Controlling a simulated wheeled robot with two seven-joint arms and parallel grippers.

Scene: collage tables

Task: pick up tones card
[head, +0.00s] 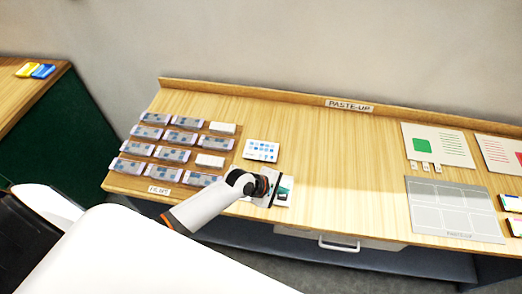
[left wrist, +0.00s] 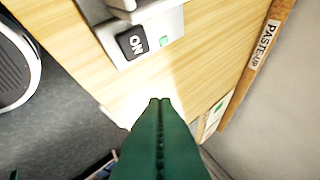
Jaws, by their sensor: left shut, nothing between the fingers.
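No card in view has a readable "tones" label. A white card with rows of blue squares (head: 262,150) lies flat on the table, behind my left gripper (head: 268,187). A white card with a black strip and a dark green shape (head: 284,192) lies at the front edge, partly hidden by that gripper. My left gripper is shut and empty over or beside this card; I cannot tell if they touch. In the left wrist view its closed green fingers (left wrist: 160,103) point at bare wood. My right gripper is not in view.
Several wrapped packs (head: 170,155) stand in rows at the left of the table (head: 335,165). A grey paste-up board (head: 450,208) and a green-marked sheet (head: 437,146) lie at the right. The table's middle is clear. A raised ledge (head: 270,93) runs along the back.

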